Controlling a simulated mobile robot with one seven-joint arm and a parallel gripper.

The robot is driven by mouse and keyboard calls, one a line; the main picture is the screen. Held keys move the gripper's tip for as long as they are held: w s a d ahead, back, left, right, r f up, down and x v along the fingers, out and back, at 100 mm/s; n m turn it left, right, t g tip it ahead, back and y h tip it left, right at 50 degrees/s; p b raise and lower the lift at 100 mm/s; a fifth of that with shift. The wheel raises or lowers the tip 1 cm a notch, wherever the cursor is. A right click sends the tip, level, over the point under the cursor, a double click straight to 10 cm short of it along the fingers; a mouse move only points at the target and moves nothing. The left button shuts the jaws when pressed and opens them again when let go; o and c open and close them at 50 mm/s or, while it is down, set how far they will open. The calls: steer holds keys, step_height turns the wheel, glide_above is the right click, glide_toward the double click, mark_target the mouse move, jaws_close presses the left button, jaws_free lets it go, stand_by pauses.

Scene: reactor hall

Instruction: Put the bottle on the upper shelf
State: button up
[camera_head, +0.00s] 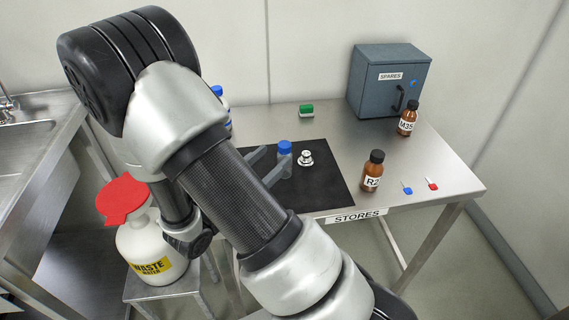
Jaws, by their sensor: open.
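A small bottle with a blue cap (285,147) stands on the black mat (325,175) on the steel table. My gripper (277,156) is open, with its two grey fingers pointing at this bottle. The fingertips are at or beside the bottle's body; I cannot tell whether they touch it. Another blue-capped bottle (216,91) stands further back, partly hidden by my arm. Two brown bottles, R2 (372,172) and M35 (408,119), stand on the right. I see no upper shelf.
A grey SPARES cabinet (375,92) stands at the back right of the table (448,180). A small metal item (305,158) stands close to the gripper. A green item (306,111) and blue (407,188) and red (432,184) tags lie around. A WASTE container (148,250) is at left.

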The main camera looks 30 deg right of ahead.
mark_target(281, 148)
steer(key=x, duration=0.5)
steer(key=b+x, duration=0.1)
steer(key=x, duration=0.1)
steer(key=shift+w+f, duration=0.3)
steer(key=shift+w, duration=0.15)
jaws_close()
